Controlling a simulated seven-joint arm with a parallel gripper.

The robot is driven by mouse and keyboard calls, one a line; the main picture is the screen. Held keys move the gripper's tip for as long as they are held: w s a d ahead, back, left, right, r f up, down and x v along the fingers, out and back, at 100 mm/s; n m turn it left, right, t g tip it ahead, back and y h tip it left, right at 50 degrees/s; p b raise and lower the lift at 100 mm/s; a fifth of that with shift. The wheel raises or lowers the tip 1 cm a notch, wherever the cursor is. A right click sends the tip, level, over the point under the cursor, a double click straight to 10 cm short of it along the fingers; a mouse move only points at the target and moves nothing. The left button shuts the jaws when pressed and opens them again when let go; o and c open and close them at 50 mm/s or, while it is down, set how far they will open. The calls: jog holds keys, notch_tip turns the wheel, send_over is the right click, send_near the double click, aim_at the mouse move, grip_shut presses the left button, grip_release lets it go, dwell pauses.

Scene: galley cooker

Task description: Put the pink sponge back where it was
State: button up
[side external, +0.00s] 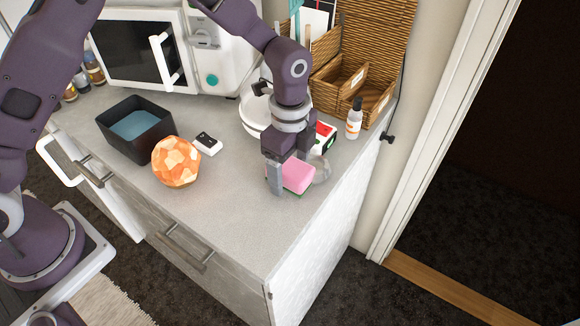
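The pink sponge (299,175) is near the right end of the grey counter, with a little green showing at its lower edge. My gripper (297,181) points down at it. One grey finger stands in front of the sponge's left side and hides part of it. A greyish shape at the sponge's right side may be the other finger, but it is unclear. I cannot tell whether the fingers press on the sponge or whether it is lifted off the counter.
The counter's front right (255,225) is clear.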

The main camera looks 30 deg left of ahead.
aim_at(290, 166)
notch_tip(290, 166, up, 12)
jog(key=s+a+r+n+t, duration=0.2)
jog(key=s+a+r+n, duration=0.5)
jog(key=s+a+r, duration=0.3)
jog(key=s+a+n+t, duration=0.1)
jog(key=s+a+n, duration=0.1)
jog(key=s+n, duration=0.3)
jog(key=s+a+n+t, duration=0.2)
jog(key=s+n, duration=0.4)
jog(key=s, duration=0.3)
jog(key=shift+s+a+r+t, duration=0.15)
jog(key=shift+s+a+t, duration=0.1)
jog(key=shift+a+t, duration=0.1)
